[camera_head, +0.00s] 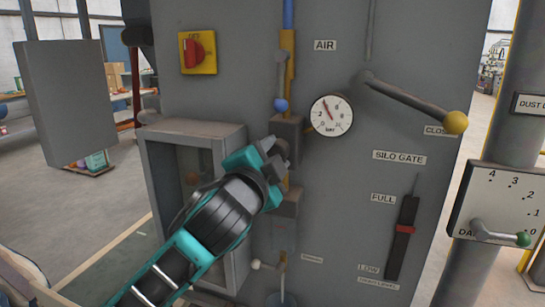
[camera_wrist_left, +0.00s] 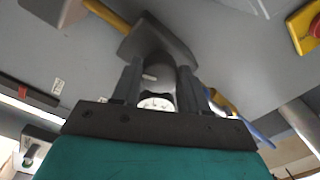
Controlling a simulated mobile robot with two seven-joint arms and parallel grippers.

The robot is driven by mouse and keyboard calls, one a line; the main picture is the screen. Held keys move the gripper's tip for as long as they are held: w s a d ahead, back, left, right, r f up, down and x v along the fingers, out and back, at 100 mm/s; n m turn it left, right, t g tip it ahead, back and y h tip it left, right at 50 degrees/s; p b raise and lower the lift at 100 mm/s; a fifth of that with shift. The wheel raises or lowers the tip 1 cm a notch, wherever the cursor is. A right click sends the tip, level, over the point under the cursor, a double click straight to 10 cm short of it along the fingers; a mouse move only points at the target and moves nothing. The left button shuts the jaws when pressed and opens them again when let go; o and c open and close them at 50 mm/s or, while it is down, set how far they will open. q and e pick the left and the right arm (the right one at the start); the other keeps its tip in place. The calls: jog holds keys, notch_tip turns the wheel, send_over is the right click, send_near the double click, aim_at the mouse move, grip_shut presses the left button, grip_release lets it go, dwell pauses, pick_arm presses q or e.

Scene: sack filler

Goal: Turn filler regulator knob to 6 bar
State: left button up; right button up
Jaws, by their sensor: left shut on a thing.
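The pressure gauge (camera_head: 331,116) is a round white dial marked in bar. Its dark needle points up and left, close to the 4 as far as the small print shows. The grey regulator (camera_head: 287,129) sits on the yellow pipe under the AIR label, left of the gauge. My left gripper (camera_head: 279,158) is shut on the regulator knob, which it mostly hides in the head view. In the left wrist view the gripper's fingers (camera_wrist_left: 160,88) stand on both sides of the grey knob (camera_wrist_left: 158,68). Part of the white gauge (camera_wrist_left: 156,103) shows between them.
A blue-tipped lever (camera_head: 281,105) is just above the regulator. A yellow-knobbed silo gate lever (camera_head: 455,122) reaches across at right. An open grey box (camera_head: 240,135) lies behind my arm. A white-knobbed lever (camera_head: 257,264) sits below. The red switch (camera_head: 193,50) is upper left.

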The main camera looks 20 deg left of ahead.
pick_arm(q)
jog(key=m, duration=0.4)
jog(key=shift+r+m, duration=0.1)
jog(key=shift+m, duration=2.3)
jog(key=o, duration=1.1)
jog(key=shift+h, duration=0.3)
jog(key=shift+c, duration=0.2)
